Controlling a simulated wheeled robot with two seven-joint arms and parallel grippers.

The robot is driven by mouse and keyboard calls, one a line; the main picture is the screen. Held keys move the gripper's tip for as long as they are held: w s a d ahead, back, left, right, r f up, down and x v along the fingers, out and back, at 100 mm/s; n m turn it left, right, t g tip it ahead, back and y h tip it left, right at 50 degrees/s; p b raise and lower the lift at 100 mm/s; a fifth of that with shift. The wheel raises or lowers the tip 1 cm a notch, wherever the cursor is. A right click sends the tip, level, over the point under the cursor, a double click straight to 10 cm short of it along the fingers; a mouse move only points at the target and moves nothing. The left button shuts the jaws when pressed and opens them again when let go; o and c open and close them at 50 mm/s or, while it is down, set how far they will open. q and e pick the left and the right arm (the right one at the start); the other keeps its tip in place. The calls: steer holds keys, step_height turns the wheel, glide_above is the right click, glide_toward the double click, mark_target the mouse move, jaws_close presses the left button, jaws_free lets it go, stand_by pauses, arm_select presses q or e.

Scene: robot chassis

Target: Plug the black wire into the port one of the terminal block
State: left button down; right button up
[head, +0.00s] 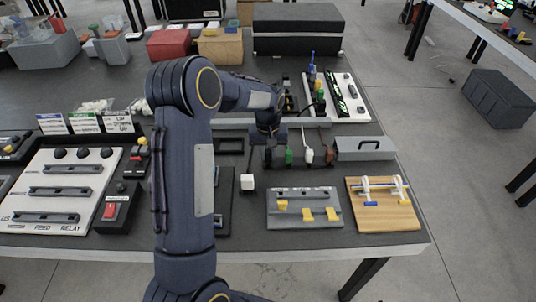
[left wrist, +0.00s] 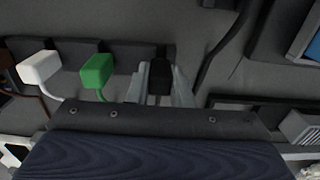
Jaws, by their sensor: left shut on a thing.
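My left gripper (left wrist: 161,82) has its two pale fingers shut on a black plug (left wrist: 159,80), the end of the black wire, at a dark holder rail. Whether the plug is still seated in the rail I cannot tell. A green plug (left wrist: 97,71) and a white plug (left wrist: 38,67) sit beside it on the left. In the head view my left gripper (head: 268,138) points down at the left end of the same row, with its fingertips mostly hidden by the wrist. I cannot tell which fixture is the terminal block. My right gripper is not in view.
The head view shows a grey plate with yellow pieces (head: 328,196), a wooden board (head: 400,219), a grey box with a handle (head: 366,155) and a white board with upright coloured connectors (head: 343,84). A white switch panel (head: 101,160) lies at left. Bare tabletop lies near the front right edge.

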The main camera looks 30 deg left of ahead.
arm_select(q)
steer(key=shift+r, duration=0.55)
steer(key=s+d+r+b, duration=0.1)
steer(key=s+d+r, duration=0.1)
steer(key=s+r, duration=0.9)
steer(key=s, duration=0.3)
steer(key=shift+d+r, duration=0.15)
steer(key=shift+r, duration=0.1)
steer(key=shift+w, duration=0.1)
steer(key=w+d+f+b, duration=0.1)
steer(key=w+d+f, duration=0.2)
steer(key=d, duration=0.4)
steer(key=shift+w+d+f+b, duration=0.25)
steer(key=shift+w+d+b, duration=0.05)
steer(key=shift+w+d, duration=0.1)
